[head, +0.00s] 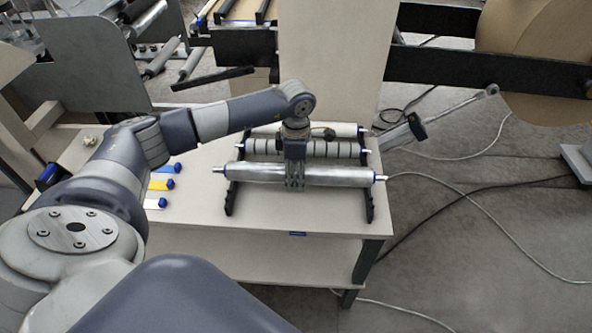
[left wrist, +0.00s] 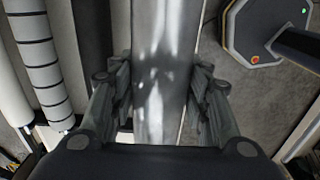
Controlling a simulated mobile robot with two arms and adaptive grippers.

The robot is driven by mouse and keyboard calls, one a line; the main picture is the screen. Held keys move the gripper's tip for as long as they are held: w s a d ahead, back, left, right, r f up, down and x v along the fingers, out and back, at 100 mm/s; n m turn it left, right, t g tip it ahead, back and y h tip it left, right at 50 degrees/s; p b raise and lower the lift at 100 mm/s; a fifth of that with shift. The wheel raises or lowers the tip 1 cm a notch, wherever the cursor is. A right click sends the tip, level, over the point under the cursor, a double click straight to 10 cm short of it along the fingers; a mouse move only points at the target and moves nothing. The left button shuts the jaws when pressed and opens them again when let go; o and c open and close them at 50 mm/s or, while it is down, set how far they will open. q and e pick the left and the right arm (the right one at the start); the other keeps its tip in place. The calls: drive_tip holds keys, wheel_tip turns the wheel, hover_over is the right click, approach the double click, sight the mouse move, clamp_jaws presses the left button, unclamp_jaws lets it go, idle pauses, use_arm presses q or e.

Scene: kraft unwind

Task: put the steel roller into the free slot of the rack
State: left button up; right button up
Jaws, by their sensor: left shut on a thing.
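The steel roller (head: 245,172) is a long shiny cylinder with blue-ringed ends, lying level across the picture. My left gripper (head: 295,184) is shut on it near its middle, from above. In the left wrist view the steel roller (left wrist: 158,40) runs between the two fingers. The rack (head: 369,209) has two black side rails on a table. The roller spans both rails at their front part; I cannot tell whether it touches them. A dark-banded roller (head: 325,149) lies in the rack behind it, and a pale roller (head: 346,130) farther back. My right gripper is out of view.
The pale table (head: 290,217) has bare room in front of the roller. Blue-, yellow- and white-marked items (head: 160,184) lie left of the rack. A pale upright panel (head: 335,60) stands behind. Cables (head: 455,205) cross the floor at right.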

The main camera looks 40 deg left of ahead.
use_arm(q)
drive_tip(key=shift+f, duration=0.15)
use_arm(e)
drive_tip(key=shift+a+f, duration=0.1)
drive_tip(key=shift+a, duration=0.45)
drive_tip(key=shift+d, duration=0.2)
